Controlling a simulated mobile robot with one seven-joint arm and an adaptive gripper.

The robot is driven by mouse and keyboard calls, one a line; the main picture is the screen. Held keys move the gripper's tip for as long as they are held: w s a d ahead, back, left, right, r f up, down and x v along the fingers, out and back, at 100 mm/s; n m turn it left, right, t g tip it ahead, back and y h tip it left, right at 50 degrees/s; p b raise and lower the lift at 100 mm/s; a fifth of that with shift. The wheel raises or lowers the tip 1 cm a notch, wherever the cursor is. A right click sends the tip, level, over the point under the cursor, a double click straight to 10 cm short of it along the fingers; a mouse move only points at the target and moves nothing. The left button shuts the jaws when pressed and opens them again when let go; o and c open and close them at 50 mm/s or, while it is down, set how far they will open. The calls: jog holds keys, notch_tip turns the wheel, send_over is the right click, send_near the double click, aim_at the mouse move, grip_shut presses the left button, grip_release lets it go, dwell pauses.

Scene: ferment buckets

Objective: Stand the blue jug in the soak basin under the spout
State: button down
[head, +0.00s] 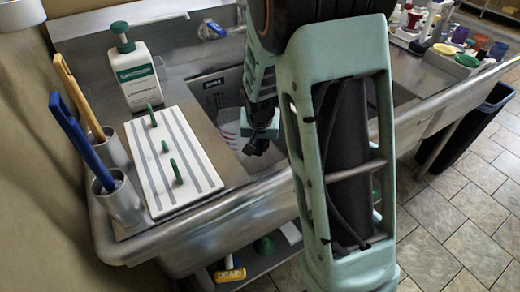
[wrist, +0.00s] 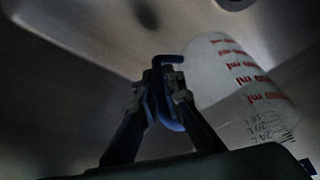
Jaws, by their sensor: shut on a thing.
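My gripper (head: 258,147) reaches down into the steel basin (head: 200,72). In the wrist view its two fingers (wrist: 162,92) are closed on a blue hooked handle (wrist: 171,61). Right beside the handle is a pale, see-through jug (wrist: 215,75) with red ml marks. The jug also shows in the head view (head: 229,121), partly hidden behind my gripper and arm. Only the handle looks blue. I cannot tell whether the jug touches the basin floor. A tap with a blue part (head: 213,28) is at the basin's back; its spout is not clear.
A white pump bottle (head: 136,76), a striped board with green pegs (head: 170,160) and metal cups with brushes (head: 120,198) stand left of the basin. Small coloured pots (head: 468,60) crowd the right counter.

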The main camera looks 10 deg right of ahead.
jog(key=shift+f, duration=0.7)
jog(key=shift+f, duration=0.15)
jog(key=c, duration=2)
grip_release()
jog(key=shift+c, duration=0.2)
jog(key=shift+r, duration=0.35)
jog(key=p+v, duration=0.2)
jog(key=v, duration=0.9)
jog(key=shift+s+r, duration=0.2)
jog(key=shift+r, duration=0.1)
jog(key=shift+r, duration=0.1)
